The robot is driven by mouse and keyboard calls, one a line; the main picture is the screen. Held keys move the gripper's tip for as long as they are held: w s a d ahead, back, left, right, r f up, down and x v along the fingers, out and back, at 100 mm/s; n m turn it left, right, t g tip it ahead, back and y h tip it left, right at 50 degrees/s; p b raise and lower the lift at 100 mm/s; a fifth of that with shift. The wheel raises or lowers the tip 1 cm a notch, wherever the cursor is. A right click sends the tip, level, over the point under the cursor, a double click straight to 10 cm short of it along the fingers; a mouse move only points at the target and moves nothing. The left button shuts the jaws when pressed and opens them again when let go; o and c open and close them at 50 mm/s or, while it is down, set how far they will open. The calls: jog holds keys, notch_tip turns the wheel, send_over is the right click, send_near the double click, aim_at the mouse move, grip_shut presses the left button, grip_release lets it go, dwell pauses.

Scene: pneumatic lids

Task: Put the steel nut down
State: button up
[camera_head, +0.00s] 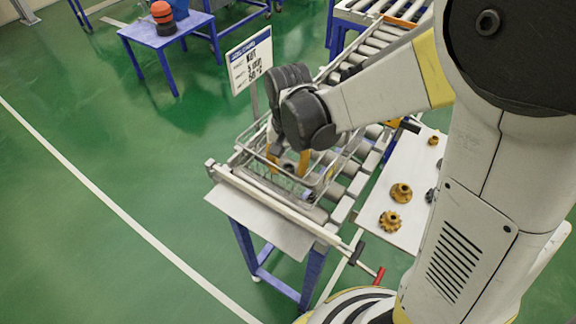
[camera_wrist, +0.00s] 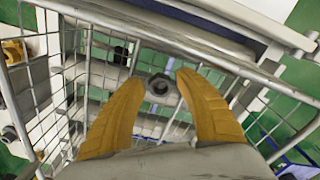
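The steel nut (camera_wrist: 160,88) is a small grey hex nut with a dark hole, seen between the two fingertips in the wrist view. My gripper (camera_wrist: 161,80) has two orange fingers that appear closed on the nut's sides; the contact is small in the picture. In the head view my gripper (camera_head: 288,160) points down into the wire basket (camera_head: 240,152), and the nut cannot be made out there. The basket stands on a roller conveyor, and its wire walls surround the fingers in the wrist view. How high the nut is above the basket's bottom is hard to tell.
The roller conveyor (camera_head: 340,190) runs toward the back right. A white side table (camera_head: 375,215) holds brass-coloured parts (camera_head: 401,193) and dark ones. A sign (camera_head: 249,60) stands behind the basket. A blue table (camera_head: 150,36) is at the back left. A small dark thing (camera_wrist: 121,54) shows beyond the fingers.

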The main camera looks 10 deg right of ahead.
aim_at(289, 168)
jog(key=shift+r, duration=0.15)
notch_tip(289, 168, up, 12)
jog(key=p, duration=0.4)
jog(key=s+d+r+n+t, duration=0.3)
jog(key=s+d+r+t, duration=0.2)
jog(key=s+d+t, duration=0.2)
jog(key=shift+s+d+r, duration=0.3)
jog(key=shift+s+d, duration=0.95)
jog(key=shift+s, duration=0.05)
